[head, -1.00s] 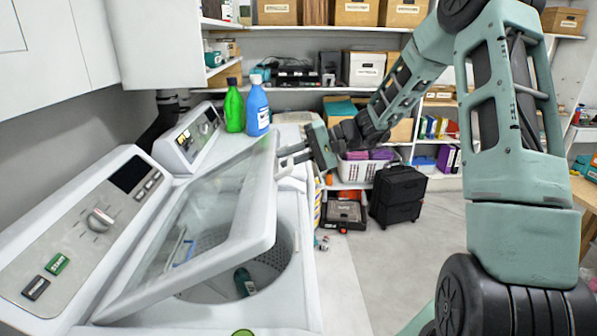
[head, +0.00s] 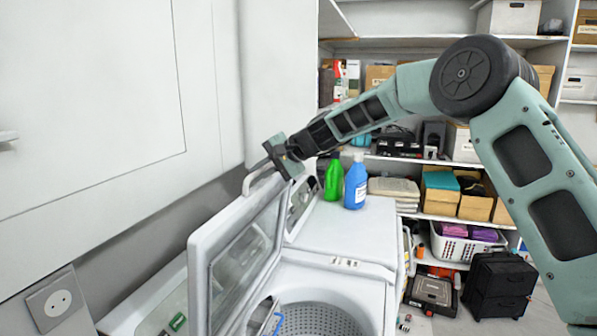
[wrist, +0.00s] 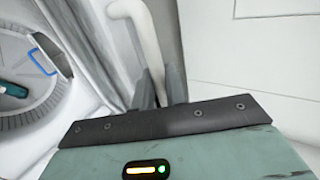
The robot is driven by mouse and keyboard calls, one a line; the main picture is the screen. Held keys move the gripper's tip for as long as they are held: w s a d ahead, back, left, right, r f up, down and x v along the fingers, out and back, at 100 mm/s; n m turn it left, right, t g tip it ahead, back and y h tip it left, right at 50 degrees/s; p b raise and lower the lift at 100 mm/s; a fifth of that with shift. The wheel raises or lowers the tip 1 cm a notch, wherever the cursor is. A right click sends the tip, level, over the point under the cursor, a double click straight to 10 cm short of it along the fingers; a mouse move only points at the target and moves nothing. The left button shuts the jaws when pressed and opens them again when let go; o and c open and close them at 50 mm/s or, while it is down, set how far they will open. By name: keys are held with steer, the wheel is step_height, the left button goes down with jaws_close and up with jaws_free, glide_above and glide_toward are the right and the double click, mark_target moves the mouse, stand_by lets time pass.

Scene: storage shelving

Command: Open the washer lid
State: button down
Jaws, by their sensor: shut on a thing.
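The washer lid (head: 240,258), a white frame with a clear window, stands steeply raised over the washer (head: 375,300). The open drum (head: 315,320) shows below it, with a blue item inside. My gripper (head: 264,172) is at the lid's upper edge, shut on the white lid handle (head: 252,180). In the wrist view the curved handle (wrist: 137,22) runs down between my two dark fingers (wrist: 160,88). The drum (wrist: 35,110) is at the left there, with a dark green item and the blue one. The fingertips are partly hidden by the gripper body.
A green bottle (head: 333,180) and a blue bottle (head: 355,184) stand on the machine behind, right of the lid. A white cabinet (head: 100,110) and wall are close at the left. Shelves with boxes and a white basket (head: 462,245) stand at the back right.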

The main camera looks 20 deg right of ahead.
steer(key=w+a+p, duration=0.3)
steer(key=w+a, duration=0.1)
steer(key=a, duration=0.2)
steer(key=shift+r, duration=0.25)
steer(key=c, duration=1.8)
jaws_free()
steer(key=b+v, duration=0.9)
steer(key=v, duration=0.8)
steer(key=shift+s+d, duration=0.1)
steer(key=shift+d, duration=0.05)
